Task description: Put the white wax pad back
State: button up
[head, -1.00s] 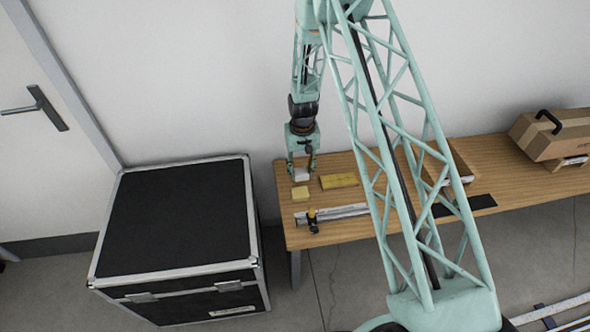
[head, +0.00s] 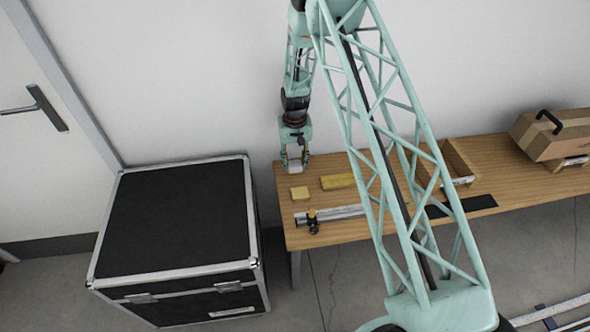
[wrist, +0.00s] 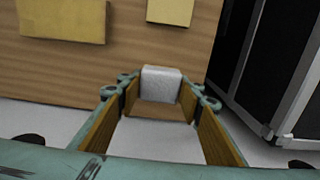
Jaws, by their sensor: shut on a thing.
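The white wax pad (head: 295,169) is a small pale block at the back left of the wooden bench. My gripper (head: 294,160) is shut on it. In the wrist view the pad (wrist: 161,84) sits between the fingertips of my gripper (wrist: 160,95), its pale face showing. The pad is near the bench's back edge; I cannot tell whether it touches the wood. A small yellow block (head: 299,193) lies just in front of it, and a longer yellow block (head: 338,181) lies to the right.
A metal rail with a black clamp (head: 313,220) lies along the bench front (head: 300,240). A wooden tray (head: 462,160), black strip (head: 480,202) and tan case (head: 548,138) are farther right. A large black case (head: 175,215) stands left of the bench.

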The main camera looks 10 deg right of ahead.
aim_at(295, 169)
jog(key=shift+f, duration=1.5)
jog(key=shift+f+b, duration=0.15)
jog(key=shift+b, duration=0.15)
jog(key=o, duration=0.8)
jog(key=shift+r, duration=0.2)
jog(key=shift+r+p, duration=0.75)
jog(key=shift+r, duration=5.2)
jog(key=shift+r, duration=0.1)
